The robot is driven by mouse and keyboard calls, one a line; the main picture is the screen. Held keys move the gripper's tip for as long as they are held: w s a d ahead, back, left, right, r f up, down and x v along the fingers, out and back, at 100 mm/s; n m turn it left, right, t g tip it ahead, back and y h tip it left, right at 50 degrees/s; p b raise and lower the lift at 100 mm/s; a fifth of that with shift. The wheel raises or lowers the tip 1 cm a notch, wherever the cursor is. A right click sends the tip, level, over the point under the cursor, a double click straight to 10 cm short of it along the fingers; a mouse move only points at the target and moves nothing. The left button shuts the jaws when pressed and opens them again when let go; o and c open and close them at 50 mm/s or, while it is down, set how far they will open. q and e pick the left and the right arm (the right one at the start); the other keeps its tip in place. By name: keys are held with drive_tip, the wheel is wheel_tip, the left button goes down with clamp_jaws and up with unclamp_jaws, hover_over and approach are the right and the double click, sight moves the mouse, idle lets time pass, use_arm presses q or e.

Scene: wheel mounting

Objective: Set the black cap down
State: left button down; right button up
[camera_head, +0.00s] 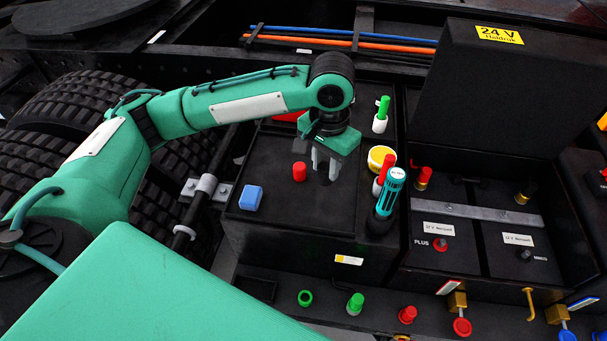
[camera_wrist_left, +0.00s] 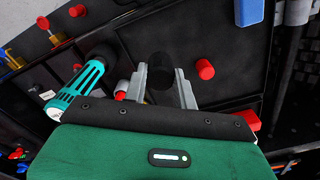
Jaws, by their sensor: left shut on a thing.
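My left gripper (camera_head: 325,160) is over the black box top (camera_head: 265,195) in the head view, fingers pointing down. In the wrist view the left gripper (camera_wrist_left: 163,88) is shut on the black cap (camera_wrist_left: 160,80), a dark round piece between its two grey fingers. The cap is hard to make out in the head view against the dark surface. I cannot tell whether its underside touches the box top. My right gripper is not in view.
A red cap (camera_head: 299,172) and a blue block (camera_head: 251,197) stand on the box top left of the gripper. A yellow-lidded jar (camera_head: 381,158), a teal tool (camera_head: 387,200) and a green-topped piece (camera_head: 381,115) stand to its right. Bare box top lies in front.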

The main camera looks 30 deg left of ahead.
use_arm(q)
drive_tip(key=r, duration=0.1)
drive_tip(key=d+r+m, duration=0.1)
drive_tip(key=r, duration=0.1)
drive_tip(key=r+m+b, duration=0.1)
drive_tip(key=r, duration=0.1)
drive_tip(key=shift+d+r, duration=0.2)
drive_tip(key=shift+d, duration=0.05)
wheel_tip(320, 180, up, 2)
drive_tip(key=d+m, duration=0.1)
drive_tip(key=d, duration=0.1)
drive_tip(key=p, duration=0.1)
hover_over(334, 214)
wheel_tip(334, 214, down, 16)
drive_tip(key=shift+r, duration=0.25)
wheel_tip(334, 214, down, 3)
drive_tip(key=shift+f+p, duration=0.15)
drive_tip(key=shift+p, duration=0.35)
drive_tip(key=shift+f, duration=0.5)
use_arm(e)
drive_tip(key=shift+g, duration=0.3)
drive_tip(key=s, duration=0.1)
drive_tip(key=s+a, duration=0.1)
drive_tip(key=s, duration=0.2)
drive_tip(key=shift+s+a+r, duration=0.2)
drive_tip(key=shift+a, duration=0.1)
